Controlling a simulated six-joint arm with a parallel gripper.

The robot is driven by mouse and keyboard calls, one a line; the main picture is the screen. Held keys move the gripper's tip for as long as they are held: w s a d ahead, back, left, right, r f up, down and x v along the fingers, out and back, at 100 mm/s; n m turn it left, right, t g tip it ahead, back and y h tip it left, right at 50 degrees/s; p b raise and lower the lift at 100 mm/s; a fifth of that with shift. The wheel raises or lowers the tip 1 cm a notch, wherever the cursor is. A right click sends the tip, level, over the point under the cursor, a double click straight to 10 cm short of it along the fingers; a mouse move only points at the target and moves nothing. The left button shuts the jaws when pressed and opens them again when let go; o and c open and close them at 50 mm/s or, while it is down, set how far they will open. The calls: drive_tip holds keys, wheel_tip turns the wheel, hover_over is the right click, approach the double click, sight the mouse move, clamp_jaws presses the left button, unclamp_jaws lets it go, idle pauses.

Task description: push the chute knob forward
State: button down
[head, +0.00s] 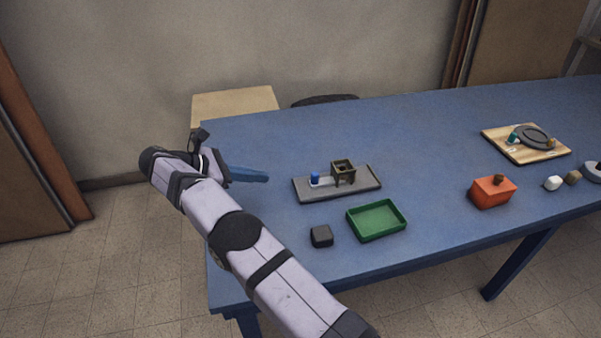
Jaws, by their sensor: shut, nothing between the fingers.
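A grey board (365,188) lies on the blue table. A small blue knob (315,177) stands upright at the left part of the board, on a pale strip. Just right of it on the same board stands a dark brown, open-topped square chute (343,168). My gripper (266,177) is over the table's left end, its blue fingers shut with nothing between them and pointing right toward the board. The fingertips are to the left of the board and the knob, apart from both. Their height above the table is hard to tell.
A green tray (377,234) and a black cube (321,236) lie in front of the board.

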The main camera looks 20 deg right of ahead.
drive_tip(key=shift+d+f, duration=0.1)
drive_tip(key=shift+d, duration=0.1)
drive_tip(key=p, duration=0.1)
approach(315, 176)
drive_tip(key=f, duration=0.1)
drive_tip(key=w+d+f, duration=0.1)
drive_tip(key=d+f, duration=0.1)
drive_tip(key=shift+w+d+f, duration=0.15)
drive_tip(key=shift+d+f, duration=0.1)
drive_tip(key=shift+f, duration=0.1)
drive_tip(key=shift+w+d+f, duration=0.1)
drive_tip(key=shift+w+d, duration=0.1)
drive_tip(key=shift+d, duration=0.7)
drive_tip(key=d+p, duration=0.1)
drive_tip(key=d, duration=0.2)
drive_tip(key=shift+d, duration=0.6)
drive_tip(key=shift+s, duration=0.1)
